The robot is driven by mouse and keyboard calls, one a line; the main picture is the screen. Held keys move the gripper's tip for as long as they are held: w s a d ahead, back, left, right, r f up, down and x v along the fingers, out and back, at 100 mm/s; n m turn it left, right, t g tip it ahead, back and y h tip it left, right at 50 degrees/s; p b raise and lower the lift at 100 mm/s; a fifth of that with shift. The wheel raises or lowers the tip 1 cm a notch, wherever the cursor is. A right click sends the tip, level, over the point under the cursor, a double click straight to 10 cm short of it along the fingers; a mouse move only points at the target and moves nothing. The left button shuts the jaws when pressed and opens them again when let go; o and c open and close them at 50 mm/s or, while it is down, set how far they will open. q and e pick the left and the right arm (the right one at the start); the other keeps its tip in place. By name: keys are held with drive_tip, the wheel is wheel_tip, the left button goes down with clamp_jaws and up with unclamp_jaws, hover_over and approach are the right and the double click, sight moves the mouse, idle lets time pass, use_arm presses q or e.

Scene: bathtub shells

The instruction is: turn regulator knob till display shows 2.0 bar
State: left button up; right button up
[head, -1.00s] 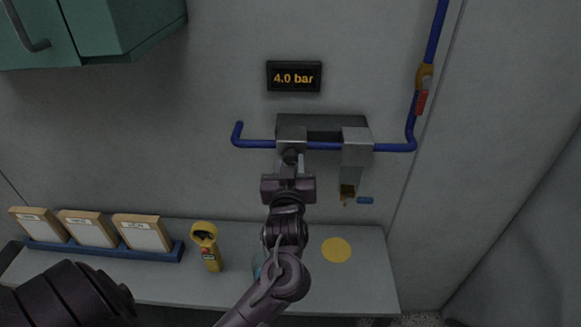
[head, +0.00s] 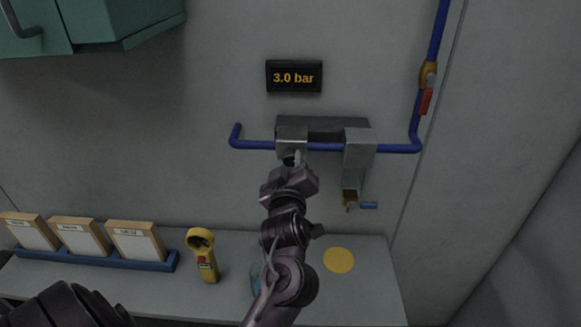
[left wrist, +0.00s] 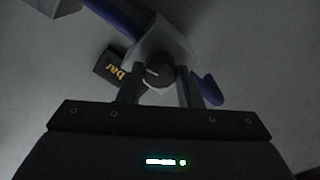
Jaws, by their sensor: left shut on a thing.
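The display (head: 294,76) on the wall reads "3.0 bar" in orange. Below it, a grey regulator block (head: 291,131) sits on the blue pipe. My left gripper (head: 294,160) reaches up to the underside of this block and is rolled at a tilt. In the left wrist view, the dark round knob (left wrist: 159,74) with a white pointer line sits between the fingers of my left gripper (left wrist: 160,90), which is shut on it. The gripper hides the knob in the head view. The display (left wrist: 113,69) also shows there, partly hidden. My right gripper is not in view.
A second grey block (head: 358,146) with a brass tap (head: 350,202) and blue lever is to the right. A red-handled valve (head: 426,100) is on the pipe. The counter holds a yellow handheld device (head: 203,255), a card rack (head: 95,256) and a yellow disc (head: 338,260).

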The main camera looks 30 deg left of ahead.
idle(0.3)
use_arm(q)
drive_tip(key=o, duration=1)
